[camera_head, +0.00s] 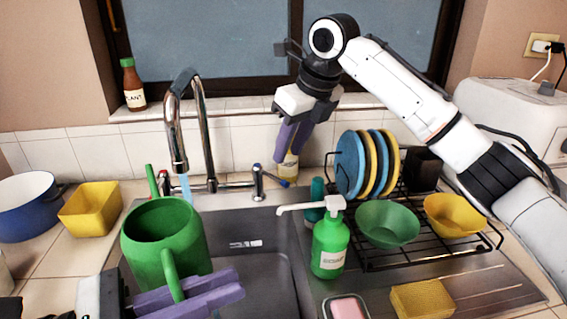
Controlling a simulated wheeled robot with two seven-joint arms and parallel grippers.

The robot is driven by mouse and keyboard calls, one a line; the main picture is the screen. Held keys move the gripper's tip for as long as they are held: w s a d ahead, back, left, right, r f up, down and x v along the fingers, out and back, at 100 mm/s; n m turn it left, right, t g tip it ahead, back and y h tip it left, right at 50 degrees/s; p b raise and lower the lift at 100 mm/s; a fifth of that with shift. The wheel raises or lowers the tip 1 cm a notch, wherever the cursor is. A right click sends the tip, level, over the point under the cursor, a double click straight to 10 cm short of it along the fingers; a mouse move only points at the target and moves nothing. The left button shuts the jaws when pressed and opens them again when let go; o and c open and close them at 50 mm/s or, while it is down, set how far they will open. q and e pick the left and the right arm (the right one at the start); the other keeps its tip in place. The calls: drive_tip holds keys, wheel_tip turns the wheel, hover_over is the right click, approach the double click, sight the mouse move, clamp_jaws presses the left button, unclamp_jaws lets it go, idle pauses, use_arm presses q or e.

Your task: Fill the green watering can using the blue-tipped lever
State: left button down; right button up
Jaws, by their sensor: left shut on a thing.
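The green watering can (190,245) is held upright over the left part of the sink, under the tap's spout (178,150). My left gripper (236,283) is shut on its handle at the bottom of the view. A light blue stream (187,188) comes down from the spout to the can's back rim; I cannot tell whether it falls inside or behind. The blue-tipped lever (282,183) is at the right of the tap, turned out to the right. My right gripper (293,141) points down just above it, apart from it; its finger gap is unclear.
A green soap bottle (330,247) stands right of the basin, by a dish rack (385,262) with plates and bowls. A yellow sponge (423,299) and a pink soap (348,308) lie in front. A yellow container (90,210) and blue pot (28,212) stand left.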

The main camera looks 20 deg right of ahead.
drive_tip(key=v, duration=0.4)
use_arm(q)
drive_tip(key=shift+r, duration=0.1)
drive_tip(key=w+d, duration=0.3)
drive_tip(key=w, duration=0.4)
drive_tip(key=shift+w+d, duration=0.15)
drive_tip(key=shift+d, duration=0.15)
idle(3.9)
drive_tip(key=s+a, duration=0.3)
drive_tip(key=s, duration=0.4)
drive_tip(key=shift+s+a, duration=0.15)
drive_tip(key=shift+a, duration=0.15)
